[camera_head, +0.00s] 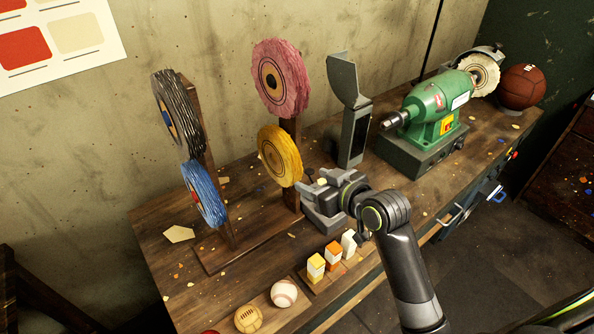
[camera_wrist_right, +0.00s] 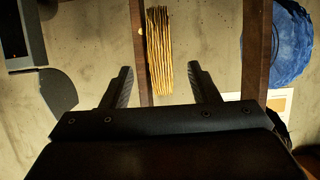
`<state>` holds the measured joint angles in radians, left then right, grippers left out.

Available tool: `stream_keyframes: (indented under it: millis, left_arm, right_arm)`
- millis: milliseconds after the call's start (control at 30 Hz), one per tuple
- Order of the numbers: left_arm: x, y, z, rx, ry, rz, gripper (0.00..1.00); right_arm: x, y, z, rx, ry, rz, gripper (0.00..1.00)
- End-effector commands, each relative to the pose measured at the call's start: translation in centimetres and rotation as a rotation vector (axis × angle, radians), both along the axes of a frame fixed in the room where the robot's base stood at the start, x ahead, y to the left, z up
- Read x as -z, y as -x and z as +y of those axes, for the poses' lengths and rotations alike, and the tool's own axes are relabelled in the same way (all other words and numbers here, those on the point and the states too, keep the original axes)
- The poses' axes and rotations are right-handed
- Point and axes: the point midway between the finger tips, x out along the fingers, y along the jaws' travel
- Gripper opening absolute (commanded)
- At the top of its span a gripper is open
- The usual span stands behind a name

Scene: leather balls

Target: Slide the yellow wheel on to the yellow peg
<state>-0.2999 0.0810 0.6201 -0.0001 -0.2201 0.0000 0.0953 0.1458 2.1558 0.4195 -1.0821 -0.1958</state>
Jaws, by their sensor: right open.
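The yellow wheel (camera_head: 279,156) is upright against the lower part of the right post of the wooden rack (camera_head: 215,258), below the pink wheel (camera_head: 281,78). The yellow peg is not visible, and I cannot tell how far on it the wheel sits. My right gripper (camera_head: 312,182) is open at the wheel's lower right edge. In the right wrist view the yellow wheel (camera_wrist_right: 160,52) is edge-on between the spread fingers (camera_wrist_right: 160,72), with a gap on each side. My left gripper is out of view.
A black wheel (camera_head: 178,113) and a blue wheel (camera_head: 205,193) are on the left post. A grey stand (camera_head: 352,115) and a green grinder (camera_head: 438,108) stand to the right. Small blocks (camera_head: 333,254) and a baseball (camera_head: 284,293) lie near the front edge.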

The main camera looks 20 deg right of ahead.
Motion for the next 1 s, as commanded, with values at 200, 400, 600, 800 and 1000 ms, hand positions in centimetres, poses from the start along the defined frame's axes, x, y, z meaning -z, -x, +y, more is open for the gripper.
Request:
stream_keyframes:
  millis: [200,400,600,800,1000]
  left_arm:
    - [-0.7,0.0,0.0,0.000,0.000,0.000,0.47]
    - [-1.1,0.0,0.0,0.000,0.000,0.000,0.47]
    - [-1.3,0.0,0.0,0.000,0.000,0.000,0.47]
    - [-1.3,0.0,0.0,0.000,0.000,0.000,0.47]
    - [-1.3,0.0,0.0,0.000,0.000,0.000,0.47]
  right_arm:
    - [1.3,-3.2,1.2,0.001,-0.001,0.002,0.55]
    - [2.3,-5.5,2.0,0.000,-0.001,0.001,0.55]
    - [3.0,-6.8,2.4,0.001,0.001,0.002,0.55]
    - [3.1,-7.1,2.6,0.001,0.001,0.000,0.55]
    - [3.1,-7.1,2.6,0.001,0.001,0.000,0.52]
